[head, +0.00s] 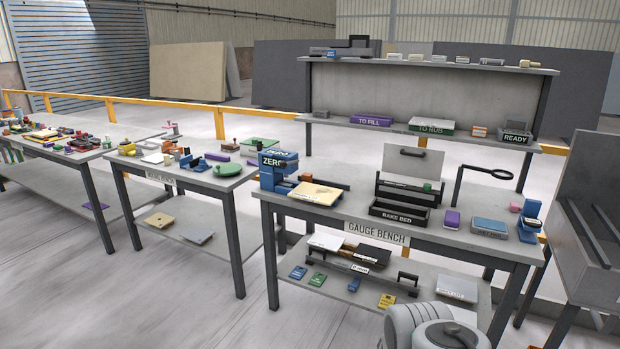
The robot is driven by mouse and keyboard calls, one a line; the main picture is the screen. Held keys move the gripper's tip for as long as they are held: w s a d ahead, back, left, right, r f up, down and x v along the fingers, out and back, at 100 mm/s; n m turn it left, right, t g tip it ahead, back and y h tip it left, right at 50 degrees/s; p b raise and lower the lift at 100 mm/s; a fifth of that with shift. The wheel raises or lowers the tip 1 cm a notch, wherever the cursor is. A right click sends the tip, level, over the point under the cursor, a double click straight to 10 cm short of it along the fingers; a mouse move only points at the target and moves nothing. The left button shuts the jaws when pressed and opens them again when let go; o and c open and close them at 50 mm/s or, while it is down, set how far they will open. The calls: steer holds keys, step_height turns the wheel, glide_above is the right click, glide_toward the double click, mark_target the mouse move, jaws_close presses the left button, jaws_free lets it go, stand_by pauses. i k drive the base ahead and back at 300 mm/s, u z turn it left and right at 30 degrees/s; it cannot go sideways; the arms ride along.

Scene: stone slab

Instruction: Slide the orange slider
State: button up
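I cannot tell for sure which thing is the orange slider. A small orange block (479,131) lies on the shelf at the back right, left of the READY box. A small orange piece (305,177) shows beside the blue ZERO device on the gauge bench. An orange-yellow card (386,300) lies on the bench's lower shelf. My gripper is not in view. Only a rounded grey part of my arm shows at the bottom, in front of the gauge bench.
The gauge bench (420,229) carries the blue ZERO device (279,172), the BAKE BED tray (398,213) and a blue-topped pad (489,226).

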mark_target(305, 177)
steer(key=z, duration=0.5)
steer(key=i, duration=2)
steer(key=u, duration=1.25)
steer(key=i, duration=0.75)
steer(key=u, duration=0.7)
steer(key=i, duration=0.55)
